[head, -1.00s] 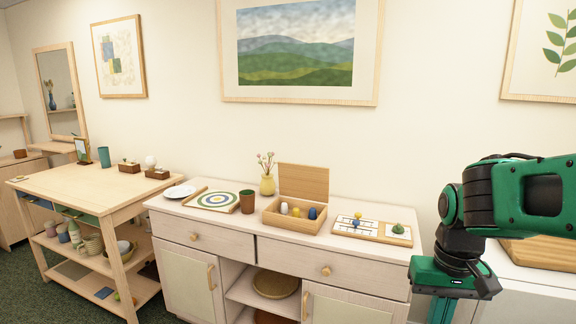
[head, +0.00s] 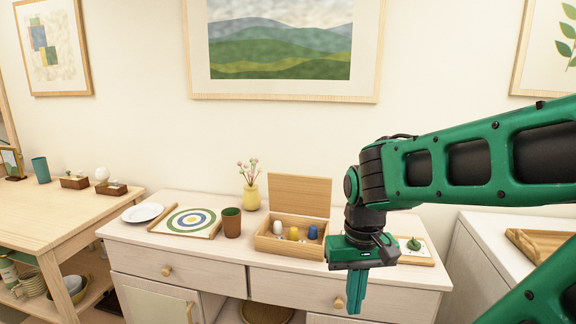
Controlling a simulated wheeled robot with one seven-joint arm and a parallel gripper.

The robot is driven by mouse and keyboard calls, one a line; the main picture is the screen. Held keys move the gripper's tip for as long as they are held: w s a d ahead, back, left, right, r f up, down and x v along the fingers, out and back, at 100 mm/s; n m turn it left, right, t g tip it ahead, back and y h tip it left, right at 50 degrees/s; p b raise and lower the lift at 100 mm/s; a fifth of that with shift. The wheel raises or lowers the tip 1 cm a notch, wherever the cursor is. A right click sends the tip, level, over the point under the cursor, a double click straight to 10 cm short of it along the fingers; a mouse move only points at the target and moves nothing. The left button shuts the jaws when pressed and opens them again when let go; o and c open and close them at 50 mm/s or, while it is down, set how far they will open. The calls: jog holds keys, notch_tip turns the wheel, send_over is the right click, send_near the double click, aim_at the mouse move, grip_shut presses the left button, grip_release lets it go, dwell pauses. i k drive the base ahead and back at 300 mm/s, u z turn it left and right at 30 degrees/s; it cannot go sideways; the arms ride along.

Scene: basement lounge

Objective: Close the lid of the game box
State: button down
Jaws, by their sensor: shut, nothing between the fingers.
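The game box (head: 283,248) is a light wooden box on the pale sideboard. Its lid (head: 299,195) stands open, upright along the box's back edge. A white, a yellow and a blue piece show inside. My gripper (head: 355,303) points down with its green fingers together and empty. In the picture it is right of the box and lower, over the sideboard's front. My arm comes in from the right. My gripper covers most of the game board beside the box.
A brown cup (head: 231,223) stands just left of the box, and a yellow vase (head: 251,197) with flowers behind it. A target board (head: 187,221) and a white plate (head: 143,213) lie farther left. A green piece (head: 414,244) shows right of my gripper.

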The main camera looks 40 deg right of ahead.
aim_at(300, 194)
jog(key=z, duration=0.45)
jog(key=i, duration=1)
jog(key=z, duration=0.55)
